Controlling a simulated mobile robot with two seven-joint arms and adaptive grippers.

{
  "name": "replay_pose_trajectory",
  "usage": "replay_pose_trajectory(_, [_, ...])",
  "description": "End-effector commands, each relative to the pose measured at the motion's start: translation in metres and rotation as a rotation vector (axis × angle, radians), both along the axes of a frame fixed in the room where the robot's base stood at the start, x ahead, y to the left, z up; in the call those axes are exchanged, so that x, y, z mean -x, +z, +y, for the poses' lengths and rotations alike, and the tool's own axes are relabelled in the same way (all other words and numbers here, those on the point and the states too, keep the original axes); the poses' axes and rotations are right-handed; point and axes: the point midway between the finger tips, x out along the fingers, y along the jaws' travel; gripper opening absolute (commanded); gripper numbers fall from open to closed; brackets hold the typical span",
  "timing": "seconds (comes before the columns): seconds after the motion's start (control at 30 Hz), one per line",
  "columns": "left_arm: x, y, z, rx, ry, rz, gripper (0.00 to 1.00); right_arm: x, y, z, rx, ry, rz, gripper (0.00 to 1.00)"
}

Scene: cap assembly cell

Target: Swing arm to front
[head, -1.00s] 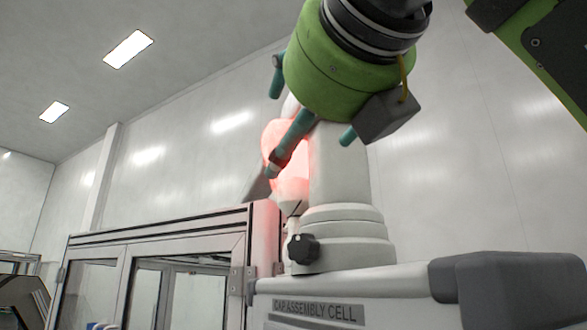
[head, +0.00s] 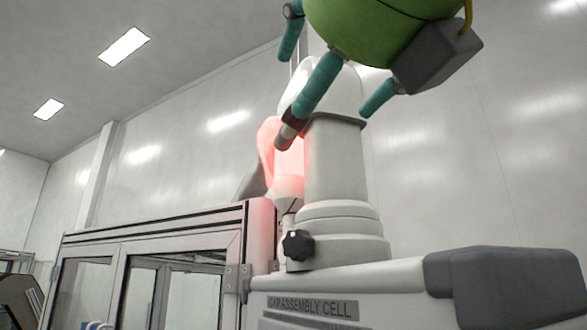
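A white upright column (head: 335,165) with a rounded top and stepped base stands on the machine labelled CAP ASSEMBLY CELL (head: 310,305). A black knob (head: 298,244) sits at the column's base. A light (head: 290,160) glows red at the column's left side. A grey wedge-shaped part (head: 252,180) juts out left behind it; which part is the swing arm is unclear. My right gripper (head: 330,118), green with teal fingers, is in front of the column's top. Its fingers are spread and hold nothing visible. Contact with the column cannot be told. My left gripper is not in view.
A framed glass enclosure (head: 150,240) stands left of the column. A dark grey rounded block (head: 505,285) covers the machine's right corner. The space right of the column, before the pale wall, is clear.

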Motion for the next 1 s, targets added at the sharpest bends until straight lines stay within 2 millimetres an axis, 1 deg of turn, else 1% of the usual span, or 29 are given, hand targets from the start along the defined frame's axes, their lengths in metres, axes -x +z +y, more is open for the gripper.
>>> replay_pose_trajectory(0.03, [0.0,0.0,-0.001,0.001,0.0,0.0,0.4,0.012,0.001,-0.003,-0.001,0.0,-0.005,0.93])
replay_pose_trajectory(0.1, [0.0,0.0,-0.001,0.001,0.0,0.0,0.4,0.027,0.001,-0.007,0.001,0.0,-0.005,0.93])
replay_pose_trajectory(0.2, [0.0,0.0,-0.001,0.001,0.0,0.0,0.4,0.044,0.001,-0.011,0.0,0.0,-0.004,0.93])
replay_pose_trajectory(0.3, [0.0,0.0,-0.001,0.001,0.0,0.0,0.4,0.057,0.001,-0.015,-0.001,-0.001,-0.002,0.93])
replay_pose_trajectory(0.4, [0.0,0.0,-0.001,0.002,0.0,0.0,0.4,0.064,0.001,-0.017,-0.001,0.0,0.0,0.93])
replay_pose_trajectory(0.5, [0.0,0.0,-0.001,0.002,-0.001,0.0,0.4,0.067,0.0,-0.018,0.0,-0.001,0.0,0.93])
replay_pose_trajectory(0.73, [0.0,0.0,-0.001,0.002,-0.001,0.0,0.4,0.068,0.0,-0.018,0.0,-0.001,0.0,0.93])
replay_pose_trajectory(0.77, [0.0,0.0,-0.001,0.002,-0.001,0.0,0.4,0.068,0.0,-0.018,0.0,-0.001,0.0,0.81])
replay_pose_trajectory(0.8, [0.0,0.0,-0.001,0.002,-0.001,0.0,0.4,0.068,0.0,-0.018,0.0,-0.001,0.0,0.65])
replay_pose_trajectory(0.87, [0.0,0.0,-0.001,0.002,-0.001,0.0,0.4,0.068,0.0,-0.018,0.0,-0.001,0.0,0.41])
replay_pose_trajectory(0.9, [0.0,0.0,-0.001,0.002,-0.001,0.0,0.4,0.068,0.0,-0.018,0.0,-0.001,0.0,0.25])
replay_pose_trajectory(0.97, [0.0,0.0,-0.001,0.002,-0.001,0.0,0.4,0.067,0.0,-0.018,0.0,-0.001,0.0,0.01])
replay_pose_trajectory(1.0, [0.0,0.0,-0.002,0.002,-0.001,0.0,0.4,0.067,0.0,-0.017,0.0,0.0,0.0,0.0])
